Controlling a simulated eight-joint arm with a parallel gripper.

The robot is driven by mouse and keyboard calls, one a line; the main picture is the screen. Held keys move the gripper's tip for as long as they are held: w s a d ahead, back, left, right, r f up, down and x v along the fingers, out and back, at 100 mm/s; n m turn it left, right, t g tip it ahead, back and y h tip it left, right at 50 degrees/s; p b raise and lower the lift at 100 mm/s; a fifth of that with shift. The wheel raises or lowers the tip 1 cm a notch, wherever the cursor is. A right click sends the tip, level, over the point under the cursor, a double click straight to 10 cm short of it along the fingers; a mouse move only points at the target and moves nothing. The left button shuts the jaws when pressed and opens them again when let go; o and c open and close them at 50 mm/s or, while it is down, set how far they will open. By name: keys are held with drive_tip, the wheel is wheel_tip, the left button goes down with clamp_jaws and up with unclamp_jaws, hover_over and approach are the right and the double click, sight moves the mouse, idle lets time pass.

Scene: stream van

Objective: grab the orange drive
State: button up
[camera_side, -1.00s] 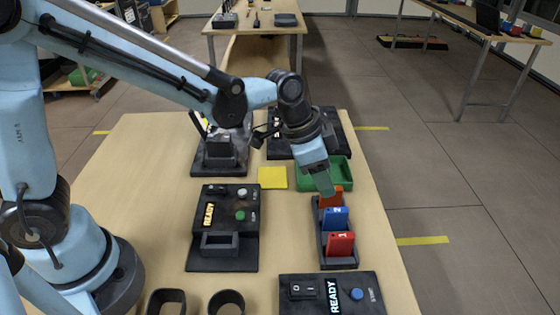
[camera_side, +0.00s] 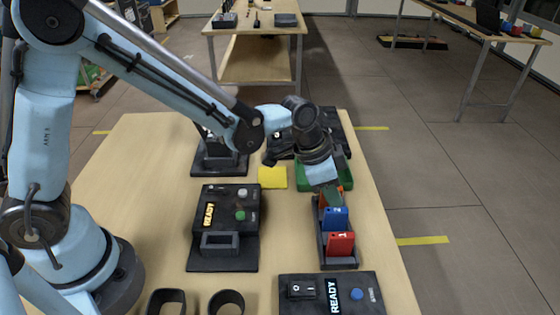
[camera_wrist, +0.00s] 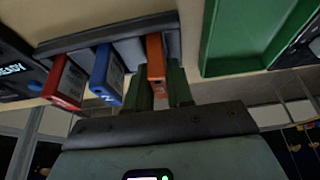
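The orange drive (camera_wrist: 156,58) stands at one end of the dark drive rack (camera_wrist: 110,38), beside the blue drive (camera_wrist: 106,78) and the red drive (camera_wrist: 64,84). In the side view the rack (camera_side: 322,240) holds the blue drive (camera_side: 335,218) in the middle and the red drive (camera_side: 340,243) nearest the camera. The orange drive is mostly hidden there by my gripper (camera_side: 329,194), which is tilted down over the far end. In the wrist view the green fingers of my gripper (camera_wrist: 160,90) are apart, one on each side of the orange drive; firm contact does not show.
A green tray (camera_side: 345,172) lies just beyond the rack, close to my gripper. A dark box with a READY display (camera_side: 225,225) stands left, and another (camera_side: 331,296) stands near the front. A yellow pad (camera_side: 272,178) lies between; bare tabletop (camera_side: 290,230) separates box and rack.

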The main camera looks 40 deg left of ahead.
clamp_jaws()
drive_tip(key=shift+r, duration=0.15)
